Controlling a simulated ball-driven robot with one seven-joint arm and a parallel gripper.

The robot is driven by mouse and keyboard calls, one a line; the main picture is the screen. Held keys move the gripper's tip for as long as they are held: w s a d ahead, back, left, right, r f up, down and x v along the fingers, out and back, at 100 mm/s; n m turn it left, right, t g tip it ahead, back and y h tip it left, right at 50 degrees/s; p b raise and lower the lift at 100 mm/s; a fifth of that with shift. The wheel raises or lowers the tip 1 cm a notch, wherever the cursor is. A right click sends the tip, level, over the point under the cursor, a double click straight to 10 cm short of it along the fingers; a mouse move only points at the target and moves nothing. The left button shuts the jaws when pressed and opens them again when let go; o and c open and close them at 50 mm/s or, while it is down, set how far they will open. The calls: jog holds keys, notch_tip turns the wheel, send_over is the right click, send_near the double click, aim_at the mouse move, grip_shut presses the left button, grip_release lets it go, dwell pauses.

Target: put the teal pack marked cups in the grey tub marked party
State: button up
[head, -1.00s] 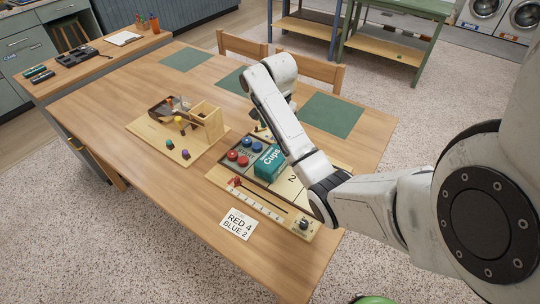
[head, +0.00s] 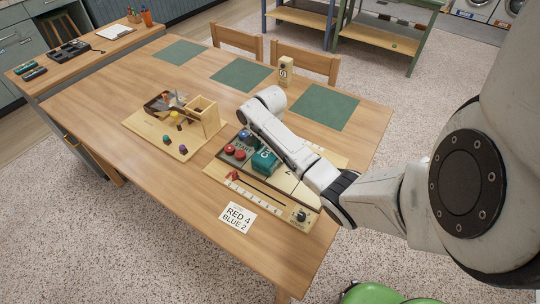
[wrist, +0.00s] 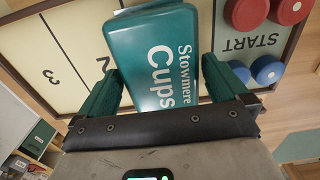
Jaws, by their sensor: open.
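The teal pack marked Cups (head: 265,162) lies on a board-game tray (head: 268,207) on the wooden table, partly covered by my arm. In the wrist view the pack (wrist: 155,60) shows its white lettering and fills the middle. My gripper (wrist: 160,88) is open, with one green finger on each side of the pack. The right finger is very close to the pack's edge; I cannot tell whether either finger touches it. In the head view the gripper is hidden by my arm. I see no grey tub marked party in either view.
Red and blue discs (head: 235,153) sit beside the pack. A card reading RED 4 BLUE 2 (head: 238,217) lies in front. A wooden board with small pieces (head: 172,138) is to the left. Green mats (head: 325,107) and a numbered wooden block (head: 286,72) are at the back.

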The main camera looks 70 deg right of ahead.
jog(key=shift+f, duration=1.4)
jog(key=shift+c, duration=0.2)
jog(key=c, duration=0.9)
jog(key=shift+r, duration=0.1)
